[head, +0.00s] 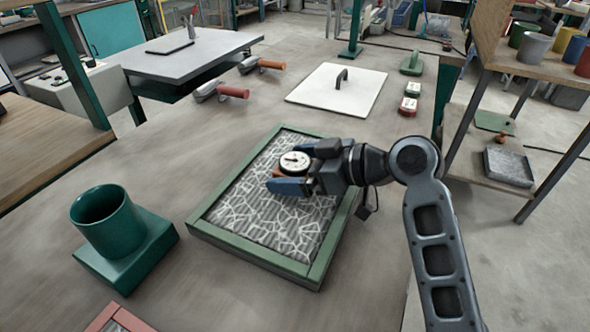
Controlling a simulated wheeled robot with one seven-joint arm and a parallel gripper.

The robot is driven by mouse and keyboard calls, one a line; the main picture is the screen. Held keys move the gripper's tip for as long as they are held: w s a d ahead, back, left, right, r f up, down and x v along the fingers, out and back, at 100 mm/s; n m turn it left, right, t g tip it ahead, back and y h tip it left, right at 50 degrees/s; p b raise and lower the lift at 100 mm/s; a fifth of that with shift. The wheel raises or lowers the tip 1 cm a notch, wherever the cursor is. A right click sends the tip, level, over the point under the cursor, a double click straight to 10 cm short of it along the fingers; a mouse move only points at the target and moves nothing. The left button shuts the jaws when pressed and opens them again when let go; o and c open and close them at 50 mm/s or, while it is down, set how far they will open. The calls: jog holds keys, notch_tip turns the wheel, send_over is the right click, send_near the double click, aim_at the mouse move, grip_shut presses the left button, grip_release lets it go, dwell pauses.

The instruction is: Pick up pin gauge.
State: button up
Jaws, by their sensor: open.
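The pin gauge (295,161), with a round white dial and a dark rim, is over the patterned panel in the green frame (205,228). An orange-brown part shows under the dial. My gripper (291,168) comes in from the right, over the same panel. Its jaws are open, with one finger on the far side of the gauge and the blue-tipped one on the near side. The gauge is between them; I cannot tell whether either finger touches it. The gauge's underside is hidden.
A green cup on a square base (120,243) stands left of the frame. A white board with a handle (334,92) lies behind it, with small red-and-white items (410,97) to its right. Two rollers with reddish handles (232,91) lie at back left. A shelf with pots stands right.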

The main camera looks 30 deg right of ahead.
jog(key=c, duration=1.3)
